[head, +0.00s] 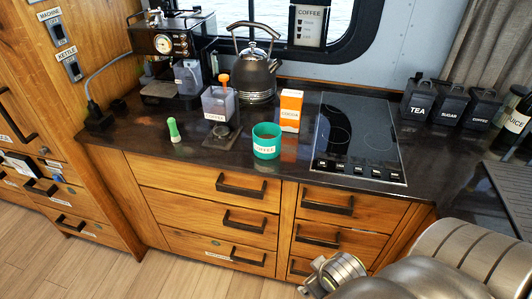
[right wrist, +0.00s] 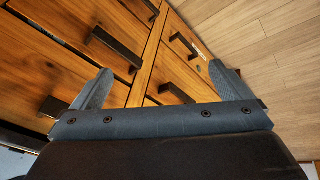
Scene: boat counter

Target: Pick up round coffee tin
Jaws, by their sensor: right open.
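The round coffee tin (head: 266,147) is a teal, open-topped tin with a white label and brown contents. It stands upright on the dark counter, left of the hob and near the front edge. My right gripper (right wrist: 160,70) is open and empty in the right wrist view, facing the wooden drawer fronts and floor. The tin is not in that wrist view. In the head view my right arm shows at the lower right, below and to the right of the tin. My left gripper is not in view.
An orange and white box (head: 290,111) stands just behind the tin, left of the black hob (head: 358,137). A clear container (head: 220,104), a green-topped shaker (head: 174,130), a kettle (head: 255,77) and a coffee machine (head: 165,48) are nearby. Drawer handles (head: 241,184) protrude below the counter.

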